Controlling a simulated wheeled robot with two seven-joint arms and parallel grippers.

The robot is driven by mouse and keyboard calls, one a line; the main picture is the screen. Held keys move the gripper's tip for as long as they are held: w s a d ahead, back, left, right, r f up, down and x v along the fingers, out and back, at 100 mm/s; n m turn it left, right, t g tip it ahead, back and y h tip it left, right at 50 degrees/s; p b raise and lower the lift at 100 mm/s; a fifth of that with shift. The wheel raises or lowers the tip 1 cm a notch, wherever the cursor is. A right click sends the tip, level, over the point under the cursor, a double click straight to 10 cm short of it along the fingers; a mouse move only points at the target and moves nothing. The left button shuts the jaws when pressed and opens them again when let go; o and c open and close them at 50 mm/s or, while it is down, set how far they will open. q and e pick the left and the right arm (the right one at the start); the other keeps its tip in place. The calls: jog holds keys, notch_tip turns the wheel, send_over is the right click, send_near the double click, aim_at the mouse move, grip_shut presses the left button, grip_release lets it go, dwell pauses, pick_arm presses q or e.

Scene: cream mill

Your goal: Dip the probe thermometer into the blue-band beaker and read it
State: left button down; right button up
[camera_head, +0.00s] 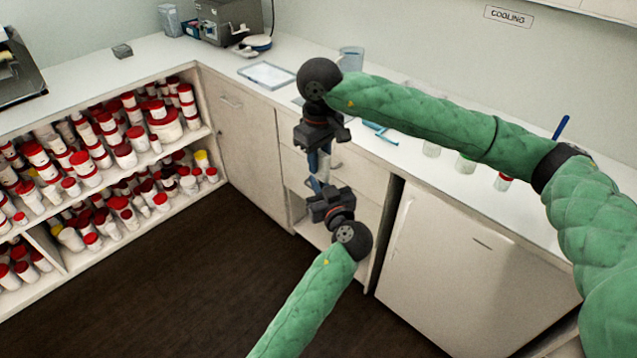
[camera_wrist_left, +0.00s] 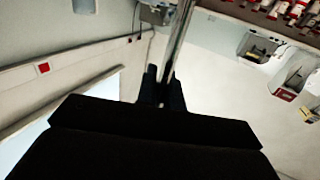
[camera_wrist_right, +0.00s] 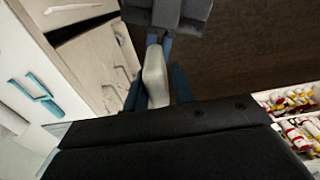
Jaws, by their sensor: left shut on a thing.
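A pale oblong body, seemingly the thermometer's handle (camera_wrist_right: 155,76), lies between my two grippers in front of the drawers. My left gripper (camera_head: 316,182) points up from below and is shut on the thermometer. In the left wrist view a thin metal rod (camera_wrist_left: 180,35) runs up from its fingers. My right gripper (camera_head: 319,152) points down from above, its fingers on either side of the handle; whether they press on it is unclear. Glass vessels stand on the counter: one greenish (camera_head: 465,164), one with red (camera_head: 503,182), one pale (camera_head: 432,149). I cannot make out a blue band.
A larger container (camera_head: 351,59), a flat tray (camera_head: 267,75) and a grey machine (camera_head: 228,20) are farther back. Shelves of red-capped jars (camera_head: 125,155) stand left. The counter edge and drawers are close behind the grippers.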

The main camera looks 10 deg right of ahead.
jog(key=shift+o, duration=1.4)
jog(key=shift+r, duration=0.1)
